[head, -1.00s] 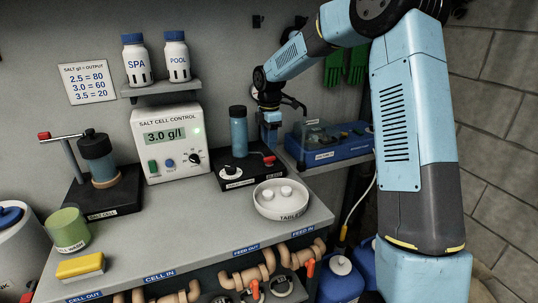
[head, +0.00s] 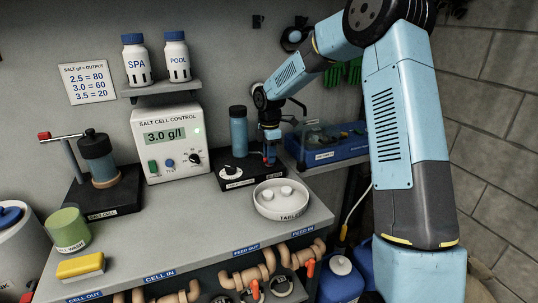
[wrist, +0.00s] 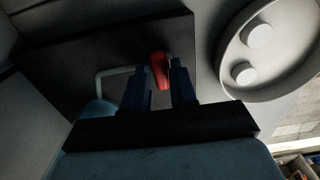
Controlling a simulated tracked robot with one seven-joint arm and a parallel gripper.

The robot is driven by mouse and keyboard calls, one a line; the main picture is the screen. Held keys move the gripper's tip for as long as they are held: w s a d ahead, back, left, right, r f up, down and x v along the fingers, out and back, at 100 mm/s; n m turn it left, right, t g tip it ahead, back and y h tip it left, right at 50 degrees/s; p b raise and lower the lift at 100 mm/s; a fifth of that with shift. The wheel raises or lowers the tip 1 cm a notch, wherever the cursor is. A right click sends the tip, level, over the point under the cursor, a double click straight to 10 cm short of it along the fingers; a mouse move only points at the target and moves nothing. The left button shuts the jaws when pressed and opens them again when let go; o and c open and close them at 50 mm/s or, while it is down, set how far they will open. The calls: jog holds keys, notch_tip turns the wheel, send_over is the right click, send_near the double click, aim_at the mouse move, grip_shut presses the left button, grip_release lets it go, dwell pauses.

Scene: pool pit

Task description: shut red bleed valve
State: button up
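The bleed valve's red handle (wrist: 159,70) shows in the wrist view between my fingertips. In the head view only a bit of red shows behind my gripper (head: 270,155), at the right end of the black base (head: 226,181) with the blue cylinder. In the wrist view my gripper (wrist: 161,80) has its dark blue fingers apart, one on each side of the handle. A narrow gap shows between the fingers below the handle. Whether either finger touches the handle is hard to tell in the dim light.
A white tablet dish (head: 281,212) stands just in front of the base. The salt cell control box (head: 166,145) is to its left, and a blue case (head: 332,148) is behind on the right. The bench middle is clear.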

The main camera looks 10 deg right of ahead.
grip_shut()
jog(key=shift+m, duration=0.3)
jog(key=m, duration=0.3)
jog(key=shift+m, duration=0.3)
jog(key=m, duration=0.3)
jog(key=shift+m, duration=0.4)
jog(key=m, duration=0.5)
jog(key=shift+m, duration=2.4)
jog(key=shift+o, duration=1.7)
grip_release()
